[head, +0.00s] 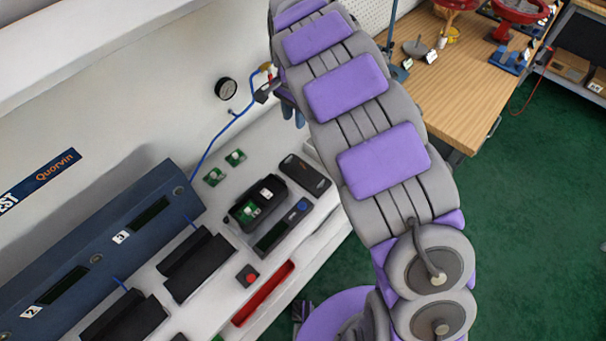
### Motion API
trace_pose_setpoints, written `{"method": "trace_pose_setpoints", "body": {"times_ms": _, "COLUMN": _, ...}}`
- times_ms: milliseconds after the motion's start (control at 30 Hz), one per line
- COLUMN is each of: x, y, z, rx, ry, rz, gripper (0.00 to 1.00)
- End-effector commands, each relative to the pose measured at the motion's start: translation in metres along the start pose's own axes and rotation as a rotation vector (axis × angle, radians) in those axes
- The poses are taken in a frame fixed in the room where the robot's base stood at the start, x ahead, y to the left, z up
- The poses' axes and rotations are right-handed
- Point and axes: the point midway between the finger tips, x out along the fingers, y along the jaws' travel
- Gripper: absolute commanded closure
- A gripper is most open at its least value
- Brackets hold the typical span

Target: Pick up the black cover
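A black, rounded rectangular piece (305,175) that looks like the cover lies on the white bench, left of my arm. Next to it, on its lower left, is an open black housing (258,202) with a green circuit board inside. Beside the housing is a dark handheld device (283,226) with a screen and a blue button. My purple and grey arm runs from the lower right up past the top edge. I cannot make out my gripper in this view, and nothing is seen touching the cover.
Small green boards (225,167) lie behind the housing. A red button box (247,276), a red tray (263,293) and black holders (195,262) are nearer. A blue test console (110,250) stands left. A wooden bench (455,85) is right, with green floor (520,200) clear before it.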

Motion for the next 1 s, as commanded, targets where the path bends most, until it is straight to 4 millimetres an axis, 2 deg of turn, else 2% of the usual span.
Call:
{"method": "trace_pose_setpoints", "body": {"times_ms": 267, "x": 0.024, "y": -0.013, "z": 0.007, "rx": 0.002, "ry": -0.002, "rz": 0.001, "gripper": 0.64}}
{"method": "trace_pose_setpoints", "body": {"times_ms": 733, "x": 0.114, "y": -0.009, "z": 0.006, "rx": 0.003, "ry": -0.005, "rz": 0.001, "gripper": 0.64}}
{"method": "trace_pose_setpoints", "body": {"times_ms": 1000, "x": 0.133, "y": -0.013, "z": 0.009, "rx": 0.002, "ry": -0.002, "rz": 0.0, "gripper": 0.64}}
